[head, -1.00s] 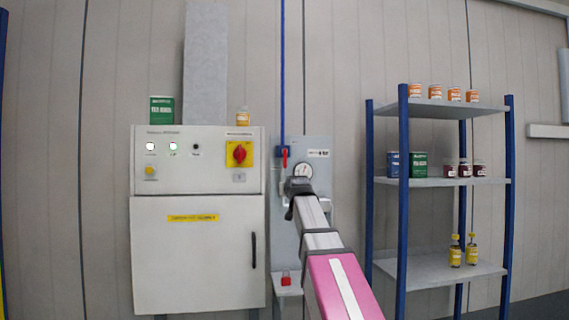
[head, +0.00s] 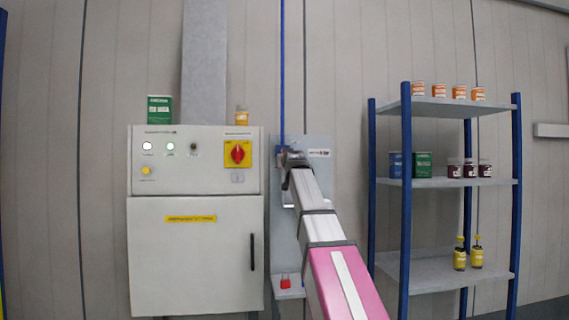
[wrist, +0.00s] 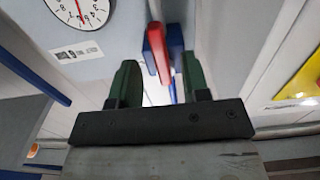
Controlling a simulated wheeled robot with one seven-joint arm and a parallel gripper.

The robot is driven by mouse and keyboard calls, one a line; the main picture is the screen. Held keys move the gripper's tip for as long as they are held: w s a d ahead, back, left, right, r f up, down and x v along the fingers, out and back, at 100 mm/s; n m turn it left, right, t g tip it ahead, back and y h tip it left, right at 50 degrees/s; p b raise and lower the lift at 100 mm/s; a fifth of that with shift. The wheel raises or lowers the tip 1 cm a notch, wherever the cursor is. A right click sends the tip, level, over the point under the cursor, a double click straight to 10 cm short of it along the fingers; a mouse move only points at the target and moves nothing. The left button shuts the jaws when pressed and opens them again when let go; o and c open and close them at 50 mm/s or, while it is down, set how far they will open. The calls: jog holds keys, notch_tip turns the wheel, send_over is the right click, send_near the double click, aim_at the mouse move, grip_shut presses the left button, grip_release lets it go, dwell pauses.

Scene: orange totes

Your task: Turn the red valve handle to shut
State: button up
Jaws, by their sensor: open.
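The red valve handle (wrist: 158,52) shows in the wrist view as a narrow upright bar beside blue parts. My gripper (wrist: 158,72) is open, with its two green fingers apart. The handle appears in the gap between the fingertips; I cannot tell whether either finger touches it. In the head view my arm reaches up to the grey valve panel (head: 318,215), and its end hides the handle and the finger tips.
A pressure gauge (wrist: 80,10) is on the panel beside the handle. A white control cabinet (head: 195,255) with a red rotary switch (head: 237,153) stands left of the panel. A blue-post shelf (head: 440,183) with cans and bottles stands to the right. A red padlock-like item (head: 285,282) sits low on the panel.

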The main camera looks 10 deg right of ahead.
jog(key=w, duration=0.4)
jog(key=shift+w, duration=0.1)
jog(key=shift+c, duration=0.3)
grip_shut()
